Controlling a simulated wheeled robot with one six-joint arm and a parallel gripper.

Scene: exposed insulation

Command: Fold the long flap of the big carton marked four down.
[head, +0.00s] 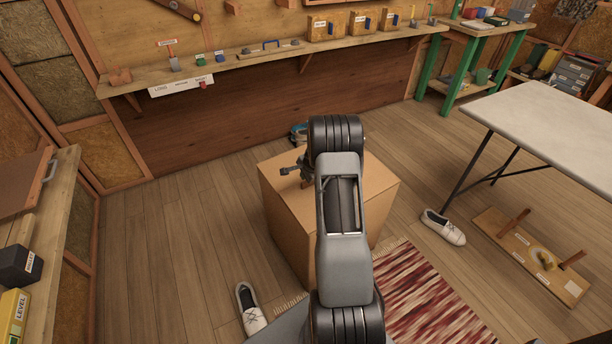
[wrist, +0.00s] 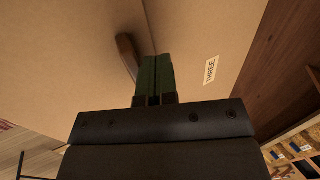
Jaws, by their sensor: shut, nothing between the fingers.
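The big carton (head: 285,228) stands on the floor in the middle of the head view. Its top looks flat, but my arm covers much of it. In the wrist view its cardboard top (wrist: 215,30) fills most of the picture, with a seam running up from the fingers. A white label (wrist: 210,70) on the right-hand panel reads THREE; I see no label reading four. My gripper (wrist: 155,62) is shut and empty, its fingers together close over the seam. Whether they touch the cardboard I cannot tell. In the head view the gripper (head: 300,171) is partly hidden by my arm.
A brown rounded piece (wrist: 127,55) lies just left of the fingers. White shoes (head: 250,308) lie on the floor, and a red rug (head: 425,295) is right of the carton. A white-topped table (head: 550,115) stands at right.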

